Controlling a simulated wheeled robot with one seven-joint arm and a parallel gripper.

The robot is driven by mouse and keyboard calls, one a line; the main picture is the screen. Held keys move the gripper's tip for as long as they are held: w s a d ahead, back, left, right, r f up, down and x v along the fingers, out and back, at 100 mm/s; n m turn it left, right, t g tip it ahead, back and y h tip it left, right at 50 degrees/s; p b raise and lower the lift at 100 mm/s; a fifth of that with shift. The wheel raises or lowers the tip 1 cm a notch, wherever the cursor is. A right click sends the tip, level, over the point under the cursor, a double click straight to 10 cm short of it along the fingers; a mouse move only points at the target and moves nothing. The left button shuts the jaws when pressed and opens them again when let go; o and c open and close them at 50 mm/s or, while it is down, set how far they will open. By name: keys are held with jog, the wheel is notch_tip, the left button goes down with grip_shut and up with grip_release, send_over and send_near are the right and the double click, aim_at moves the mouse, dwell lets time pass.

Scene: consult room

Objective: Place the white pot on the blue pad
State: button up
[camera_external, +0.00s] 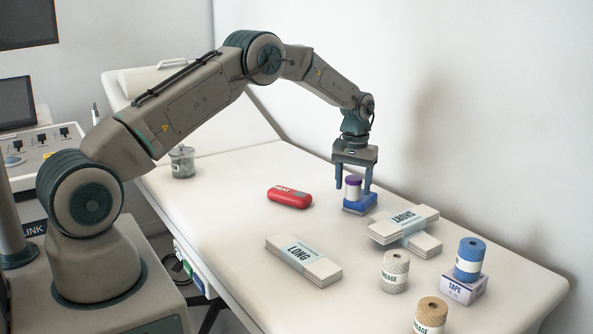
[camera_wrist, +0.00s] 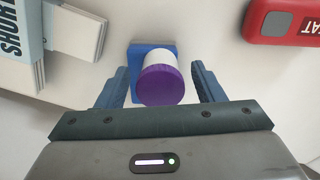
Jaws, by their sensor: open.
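The white pot (camera_external: 353,193) has a purple lid and stands upright on the blue pad (camera_external: 361,206) on the couch. In the wrist view the pot's lid (camera_wrist: 161,84) is seen from above, with the blue pad (camera_wrist: 138,54) showing behind and beside it. My gripper (camera_external: 352,188) is over the pad with its fingers pointing down, one on each side of the pot. In the wrist view my gripper (camera_wrist: 163,88) is open, with gaps between the fingers and the pot.
A red heat pack (camera_external: 289,197) lies left of the pad. Stacked white packs (camera_external: 404,225) lie close on its right. A long pack (camera_external: 303,260), bandage rolls (camera_external: 395,271) and a blue roll on a tape box (camera_external: 463,288) are nearer the front. A glass jar (camera_external: 182,162) stands far left.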

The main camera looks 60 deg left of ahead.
aim_at(353, 178)
notch_tip(353, 178, up, 12)
jog(key=s+d+r+m, duration=0.1)
jog(key=s+d+r, duration=0.3)
jog(key=s+r, duration=0.45)
jog(key=s+d+r+m+t, duration=0.25)
jog(key=s+r, duration=0.35)
jog(key=s, duration=0.5)
jog(key=s+d+f+m, duration=0.1)
jog(key=s+d+f, duration=0.1)
jog(key=s, duration=0.9)
jog(key=s+d+f+m, duration=0.1)
jog(key=s+d+f, duration=0.1)
jog(key=s, duration=0.9)
jog(key=shift+s+d+f+b, duration=0.15)
jog(key=shift+s+d+b, duration=0.2)
jog(key=shift+d, duration=0.1)
